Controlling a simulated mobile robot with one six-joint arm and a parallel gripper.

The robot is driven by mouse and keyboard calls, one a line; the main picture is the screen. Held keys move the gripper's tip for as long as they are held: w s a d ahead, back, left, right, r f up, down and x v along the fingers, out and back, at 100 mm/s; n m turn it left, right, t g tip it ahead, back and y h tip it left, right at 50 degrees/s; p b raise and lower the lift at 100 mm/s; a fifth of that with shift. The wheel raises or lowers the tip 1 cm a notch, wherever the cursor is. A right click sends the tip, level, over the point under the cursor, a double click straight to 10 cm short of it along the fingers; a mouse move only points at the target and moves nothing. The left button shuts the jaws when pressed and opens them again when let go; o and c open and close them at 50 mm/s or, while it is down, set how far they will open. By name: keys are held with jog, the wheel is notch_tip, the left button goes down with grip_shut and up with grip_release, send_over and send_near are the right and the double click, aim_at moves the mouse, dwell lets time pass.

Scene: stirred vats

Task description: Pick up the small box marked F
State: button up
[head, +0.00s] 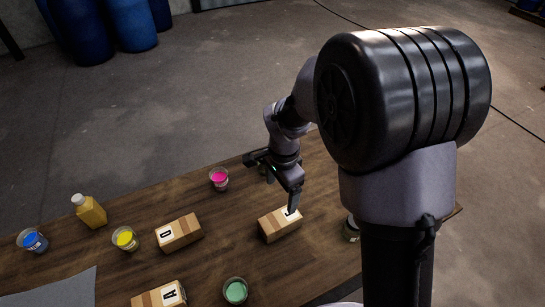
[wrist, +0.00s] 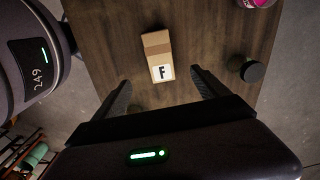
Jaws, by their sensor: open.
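The small box marked F (wrist: 157,52) is a light cardboard box with a brown band and a white label, lying on the wooden table. In the wrist view it lies ahead of my gripper (wrist: 160,92), between the lines of the two fingers. The fingers are apart and nothing is between them. In the head view the same box (head: 278,226) sits right of the table's middle, with my gripper (head: 292,207) over its label end, which partly hides the letter. I cannot tell whether the fingers touch the box.
Box O (head: 178,233) and box A (head: 160,296) lie to the left on the table (head: 215,265). Cups of pink (head: 219,177), yellow (head: 125,238), blue (head: 33,240) and green (head: 235,290) stand around them. A yellow bottle (head: 90,211) stands at left. A dark-lidded jar (wrist: 252,71) is right of box F in the wrist view.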

aim_at(280, 221)
jog(key=f+b, duration=0.1)
jog(key=f, duration=0.3)
jog(key=f+b, duration=0.2)
jog(key=f, duration=0.3)
jog(key=f+b, duration=0.1)
jog(key=f, duration=0.3)
jog(key=shift+s+f+b, duration=0.25)
jog(key=shift+s+b, duration=0.1)
jog(key=shift+s, duration=0.05)
jog(key=f+b, duration=0.1)
jog(key=f, duration=0.1)
jog(key=w+f+b, duration=0.1)
jog(key=f, duration=0.2)
jog(key=shift+f+b, duration=0.25)
jog(key=shift+b, duration=0.1)
jog(key=shift+r, duration=0.15)
jog(key=shift+c, duration=0.7)
jog(key=c, duration=1.7)
